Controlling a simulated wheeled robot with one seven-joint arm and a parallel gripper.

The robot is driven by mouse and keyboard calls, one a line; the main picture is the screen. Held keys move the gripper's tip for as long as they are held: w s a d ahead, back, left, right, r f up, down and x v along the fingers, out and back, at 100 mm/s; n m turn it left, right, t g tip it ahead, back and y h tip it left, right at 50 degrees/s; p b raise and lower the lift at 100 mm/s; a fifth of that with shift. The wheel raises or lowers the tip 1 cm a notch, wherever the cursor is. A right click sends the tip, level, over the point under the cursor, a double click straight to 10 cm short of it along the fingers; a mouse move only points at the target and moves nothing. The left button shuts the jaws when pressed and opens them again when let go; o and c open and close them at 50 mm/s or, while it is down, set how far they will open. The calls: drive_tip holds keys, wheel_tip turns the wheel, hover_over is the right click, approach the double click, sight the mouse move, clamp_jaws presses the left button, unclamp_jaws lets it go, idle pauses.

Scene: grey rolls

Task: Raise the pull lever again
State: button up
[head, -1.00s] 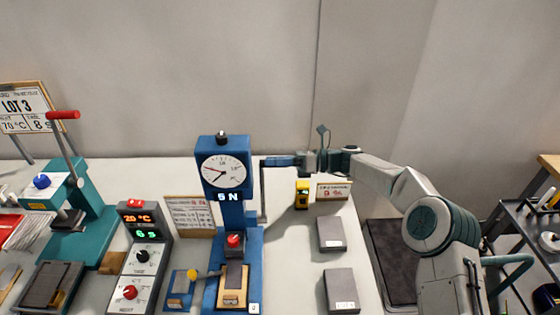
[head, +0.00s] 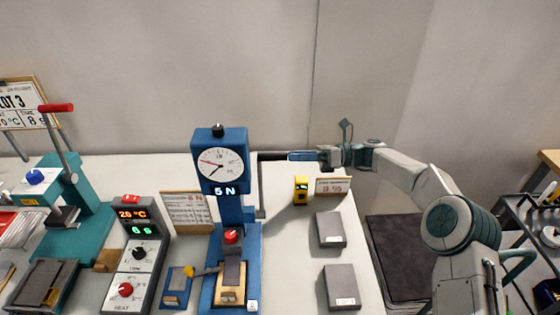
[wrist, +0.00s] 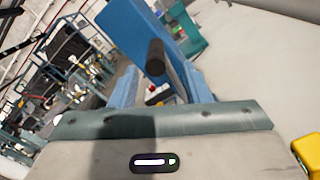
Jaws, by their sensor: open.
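The pull lever is on the right side of the blue gauge stand (head: 229,210). Its dark grip (head: 271,156) sticks out sideways to the right at about the height of the gauge head, on a thin upright bar. My gripper (head: 290,156) is open at the right end of the grip, with its blue fingers pointing left. In the wrist view the round black grip (wrist: 156,57) shows end-on between the two blue fingers, near their tips. I cannot tell whether the fingertips still overlap it. The stand's display reads 5 N.
A small yellow device (head: 301,190) and a sign (head: 332,187) stand below my gripper. Two grey boxes (head: 330,230) lie to the right. A heat controller (head: 134,254) and a teal press with a red handle (head: 56,108) stand left. The wall behind is clear.

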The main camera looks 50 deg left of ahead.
drive_tip(key=b+v, duration=0.1)
drive_tip(key=v, duration=0.6)
drive_tip(key=shift+w, duration=0.15)
drive_tip(key=shift+d, duration=0.15)
